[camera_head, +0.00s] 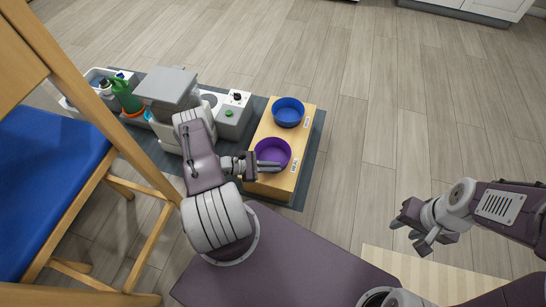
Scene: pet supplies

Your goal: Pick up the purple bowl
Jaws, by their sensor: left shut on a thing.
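The purple bowl (275,150) sits at the near end of a small wooden stand (259,188), or just above its top; I cannot tell which. My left gripper (268,165) reaches in from the left and is shut on the bowl's left, near rim. A blue bowl (288,112) stands on the far end of the same stand. My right gripper (412,229) is off to the right over the floor, away from the bowls. Its fingers look spread, with nothing between them.
A grey feeder-like machine (168,88) and a grey box with a green button (233,115) stand left of the stand on a dark mat (309,157). A caddy with bottles (101,80) is further left. A blue-seated wooden chair (48,180) is at the left edge.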

